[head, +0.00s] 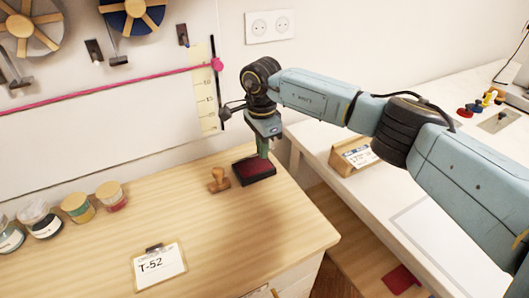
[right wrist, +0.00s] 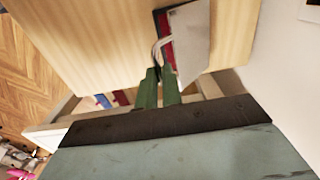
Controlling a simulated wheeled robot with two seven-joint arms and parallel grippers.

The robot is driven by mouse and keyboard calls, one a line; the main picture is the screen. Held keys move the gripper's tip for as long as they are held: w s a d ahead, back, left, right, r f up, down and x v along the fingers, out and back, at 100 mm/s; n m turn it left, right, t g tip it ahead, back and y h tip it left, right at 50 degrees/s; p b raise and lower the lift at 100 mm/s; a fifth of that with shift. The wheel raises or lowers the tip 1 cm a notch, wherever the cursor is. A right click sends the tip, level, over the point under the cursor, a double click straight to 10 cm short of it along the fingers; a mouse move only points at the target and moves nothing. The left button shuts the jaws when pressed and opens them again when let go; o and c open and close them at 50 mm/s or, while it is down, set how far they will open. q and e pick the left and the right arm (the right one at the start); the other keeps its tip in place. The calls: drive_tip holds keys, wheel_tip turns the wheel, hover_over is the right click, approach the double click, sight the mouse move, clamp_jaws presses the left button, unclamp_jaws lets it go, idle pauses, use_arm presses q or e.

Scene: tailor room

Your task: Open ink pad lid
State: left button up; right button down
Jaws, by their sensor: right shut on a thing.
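The ink pad (head: 253,173) is a dark box with a deep red top at the table's right back edge in the head view. In the right wrist view the ink pad (right wrist: 165,30) shows as a dark edge and a red strip beside a pale grey panel, which looks like its lid (right wrist: 192,40). The lid seems tilted away from the red surface; its exact angle is unclear. My right gripper (head: 263,152) points down at the pad, its green fingers (right wrist: 163,78) closed at the lid's pale curved edge. The fingertips partly hide the contact. My left gripper is out of view.
A wooden stamp (head: 219,180) stands just left of the pad. Several jars (head: 77,207) and a T-52 card (head: 160,265) are on the wooden table (head: 100,245). A white table (head: 400,190) lies to the right, across a gap. The middle of the wooden table is clear.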

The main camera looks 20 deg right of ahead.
drive_tip(key=shift+f, duration=0.35)
drive_tip(key=c, duration=1.9)
unclamp_jaws()
drive_tip(key=shift+w, duration=0.1)
drive_tip(key=shift+c, duration=0.2)
drive_tip(key=shift+o, duration=1.3)
drive_tip(key=shift+w+f, duration=0.2)
drive_tip(key=shift+w, duration=0.05)
drive_tip(key=shift+o, duration=0.6)
drive_tip(key=shift+r, duration=0.1)
drive_tip(key=shift+s, duration=0.15)
drive_tip(key=shift+r, duration=0.1)
wheel_tip(320, 180, up, 14)
drive_tip(key=shift+f, duration=0.2)
drive_tip(key=shift+c, duration=0.2)
